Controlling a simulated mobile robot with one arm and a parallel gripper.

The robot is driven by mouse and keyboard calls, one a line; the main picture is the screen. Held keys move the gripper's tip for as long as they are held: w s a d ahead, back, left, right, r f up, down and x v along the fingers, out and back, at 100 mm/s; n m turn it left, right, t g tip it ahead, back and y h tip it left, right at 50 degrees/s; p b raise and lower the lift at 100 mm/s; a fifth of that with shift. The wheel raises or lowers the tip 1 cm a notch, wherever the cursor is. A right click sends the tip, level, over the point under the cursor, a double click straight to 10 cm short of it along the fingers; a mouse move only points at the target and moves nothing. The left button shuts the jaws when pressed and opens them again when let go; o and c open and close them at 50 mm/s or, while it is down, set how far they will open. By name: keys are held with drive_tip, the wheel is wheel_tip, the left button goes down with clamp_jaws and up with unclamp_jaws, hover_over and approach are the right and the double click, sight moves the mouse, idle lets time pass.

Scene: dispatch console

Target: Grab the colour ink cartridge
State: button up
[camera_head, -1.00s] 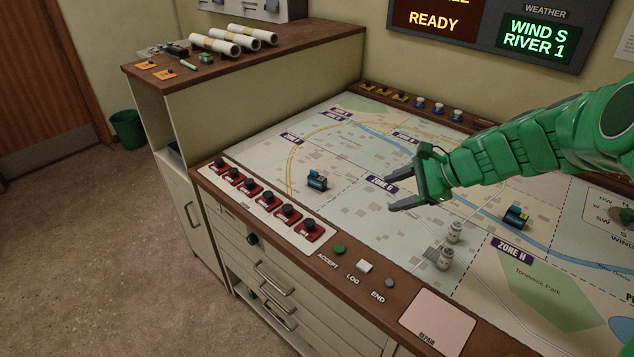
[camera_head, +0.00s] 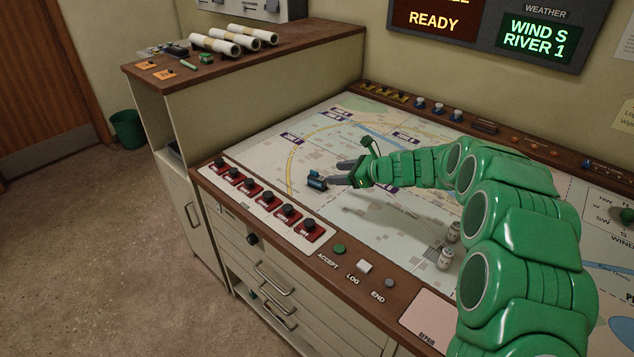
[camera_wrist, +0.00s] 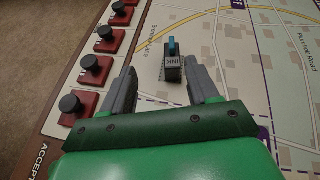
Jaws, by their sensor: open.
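A small dark cartridge (camera_head: 316,181) with a blue top stands on the map table, left of my gripper (camera_head: 337,173). In the wrist view the cartridge (camera_wrist: 173,69) shows a label that seems to read INK upside down. The fingers look empty, and I see no contact. Whether this is the colour cartridge I cannot tell from the label.
A row of red-based black knobs (camera_head: 268,197) runs along the table's left edge. A cabinet with paper rolls (camera_head: 233,40) is at the back left. Bare map surrounds the cartridge.

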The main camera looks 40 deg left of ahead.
sight(318, 176)
drive_tip(key=shift+m+y, duration=0.3)
drive_tip(key=shift+m, duration=0.6)
drive_tip(key=a+f, duration=0.2)
drive_tip(key=w+a+f, duration=0.1)
drive_tip(key=a+f, duration=0.1)
drive_tip(key=shift+x, duration=1.95)
drive_tip(key=x, duration=0.2)
drive_tip(key=shift+a+f, duration=0.25)
drive_tip(key=shift+a, duration=0.1)
drive_tip(key=shift+a+f+t, duration=0.1)
drive_tip(key=shift+a+t, duration=0.3)
drive_tip(key=shift+a, duration=0.1)
drive_tip(key=shift+c, duration=0.4)
drive_tip(key=c, duration=1)
